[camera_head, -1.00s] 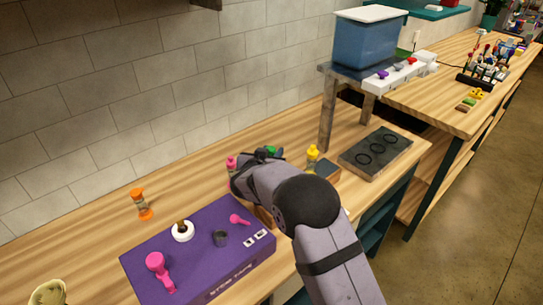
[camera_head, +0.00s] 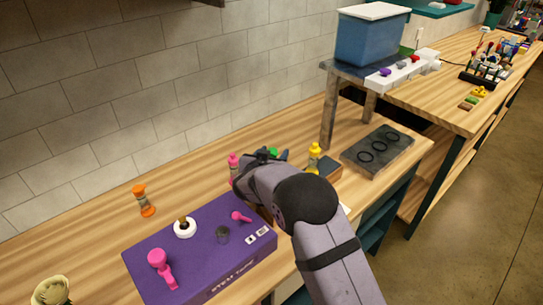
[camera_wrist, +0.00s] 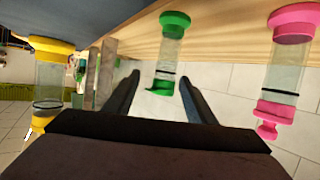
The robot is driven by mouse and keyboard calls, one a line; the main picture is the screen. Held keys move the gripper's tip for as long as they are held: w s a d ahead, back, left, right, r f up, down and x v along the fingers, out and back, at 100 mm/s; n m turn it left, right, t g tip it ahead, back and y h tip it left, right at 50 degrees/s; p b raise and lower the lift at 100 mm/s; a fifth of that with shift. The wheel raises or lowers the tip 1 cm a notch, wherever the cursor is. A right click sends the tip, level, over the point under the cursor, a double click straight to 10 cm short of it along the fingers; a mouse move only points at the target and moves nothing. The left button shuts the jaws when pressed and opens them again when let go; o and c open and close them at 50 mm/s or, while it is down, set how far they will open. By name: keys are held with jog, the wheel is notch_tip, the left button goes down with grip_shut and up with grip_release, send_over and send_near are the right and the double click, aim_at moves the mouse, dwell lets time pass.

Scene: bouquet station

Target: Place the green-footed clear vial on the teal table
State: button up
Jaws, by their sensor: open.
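The green-footed clear vial (camera_wrist: 168,52) stands on the wooden bench in the wrist view, which looks upside down. It has green ends and a dark ring around its clear body. My gripper (camera_wrist: 159,77) is open, with one dark finger on each side of the vial; I cannot tell whether either touches it. In the head view only green bits (camera_head: 273,153) of the vial show behind my wrist, which hides most of the gripper. A teal surface (camera_head: 425,12) at the top right may be the teal table.
A pink vial (camera_head: 234,165) and a yellow vial (camera_head: 314,158) stand on either side. An orange vial (camera_head: 144,201) is farther left. A purple box (camera_head: 205,250) with pink tools lies in front. A raised shelf with a blue bin (camera_head: 370,40) and a dark ringed plate (camera_head: 378,151) are right.

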jog(key=shift+s+r, duration=0.1)
jog(key=shift+r, duration=0.05)
jog(key=b+v, duration=0.2)
jog(key=v, duration=1)
jog(key=shift+d, duration=0.1)
jog(key=d+r+n+y+b, duration=0.2)
jog(key=d+r+y, duration=0.1)
jog(key=d+y, duration=0.1)
jog(key=s+d+f+g, duration=0.2)
jog(key=s+d+f, duration=0.1)
jog(key=s, duration=0.1)
jog(key=s+d+f+g, duration=0.2)
jog(key=s+d+f, duration=0.1)
jog(key=s, duration=0.2)
jog(key=s+d+f+g+p, duration=0.1)
jog(key=s+d+f+g, duration=0.1)
jog(key=s+d+f, duration=0.1)
jog(key=shift+s+f+n+g+y, duration=0.4)
jog(key=shift+s, duration=0.35)
jog(key=s+d+f+g+h, duration=0.1)
jog(key=s+d+f+g, duration=0.1)
jog(key=s, duration=0.7)
jog(key=s+d+f+m+g+p, duration=0.1)
jog(key=s+d+f+g, duration=0.1)
jog(key=s+d+g, duration=0.2)
jog(key=s+d, duration=0.3)
jog(key=s, duration=0.2)
jog(key=shift+s+d+g+h, duration=0.2)
jog(key=shift+s+g+h, duration=0.15)
jog(key=shift+g+h, duration=0.05)
